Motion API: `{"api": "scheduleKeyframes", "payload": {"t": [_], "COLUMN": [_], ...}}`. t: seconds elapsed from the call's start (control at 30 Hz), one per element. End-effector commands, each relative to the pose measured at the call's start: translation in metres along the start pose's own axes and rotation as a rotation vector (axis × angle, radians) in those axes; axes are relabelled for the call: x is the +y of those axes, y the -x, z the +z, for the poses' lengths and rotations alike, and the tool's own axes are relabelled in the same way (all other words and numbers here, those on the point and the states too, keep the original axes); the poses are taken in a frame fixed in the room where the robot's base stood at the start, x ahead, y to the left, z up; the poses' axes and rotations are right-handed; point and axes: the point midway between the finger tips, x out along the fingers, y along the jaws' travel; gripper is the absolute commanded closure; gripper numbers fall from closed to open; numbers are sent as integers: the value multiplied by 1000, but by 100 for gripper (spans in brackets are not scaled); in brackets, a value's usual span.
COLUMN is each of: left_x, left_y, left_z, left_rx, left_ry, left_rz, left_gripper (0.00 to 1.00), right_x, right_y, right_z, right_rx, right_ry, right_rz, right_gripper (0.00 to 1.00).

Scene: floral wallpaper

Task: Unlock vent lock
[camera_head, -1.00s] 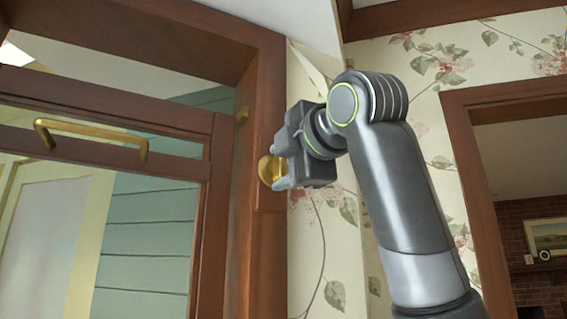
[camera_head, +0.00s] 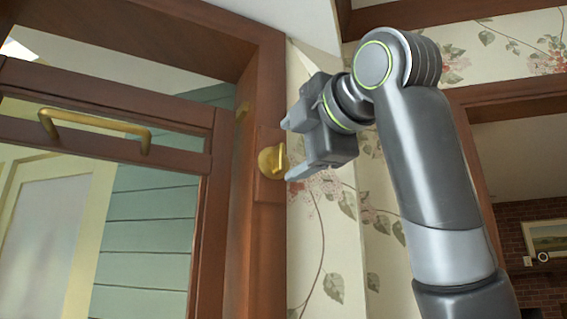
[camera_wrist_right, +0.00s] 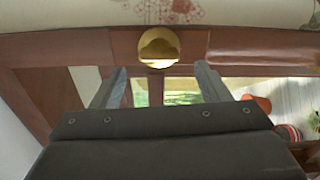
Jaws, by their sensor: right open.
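The vent lock is a round brass piece with a raised thumb-turn (camera_head: 272,159), set on the brown wooden frame beside the window. It also shows in the right wrist view (camera_wrist_right: 158,47), beyond the fingertips and near the middle. My right gripper (camera_head: 292,150) is open and empty, just to the right of the lock and apart from it, with its fingers pointing left. In the right wrist view its two fingers (camera_wrist_right: 160,72) stand wide apart, with the lock between their lines. My left gripper is in neither view.
A brass handle (camera_head: 95,128) crosses the wooden vent panel (camera_head: 180,112) at the left. Floral wallpaper (camera_head: 320,260) covers the wall at the right, beside a doorway (camera_head: 520,170).

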Motion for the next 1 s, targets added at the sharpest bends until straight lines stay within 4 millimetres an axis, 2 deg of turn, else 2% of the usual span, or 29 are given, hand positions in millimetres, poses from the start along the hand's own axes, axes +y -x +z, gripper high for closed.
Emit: {"api": "scheduleKeyframes", "payload": {"t": [0.03,0.3,0.5,0.7,1.0], "left_x": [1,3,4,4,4], "left_y": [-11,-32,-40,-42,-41], "left_z": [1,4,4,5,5], "left_rx": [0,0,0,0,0], "left_ry": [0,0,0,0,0], "left_rz": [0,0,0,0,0], "left_gripper": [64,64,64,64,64], "right_x": [-4,-3,-2,-1,-1], "right_y": [15,80,113,126,126], "right_z": [0,0,-1,-1,-1], "right_rx": [-2,-2,-1,0,0], "right_ry": [2,2,1,1,1], "right_rz": [7,5,1,-1,-1], "right_gripper": [31,31,31,31,31]}}
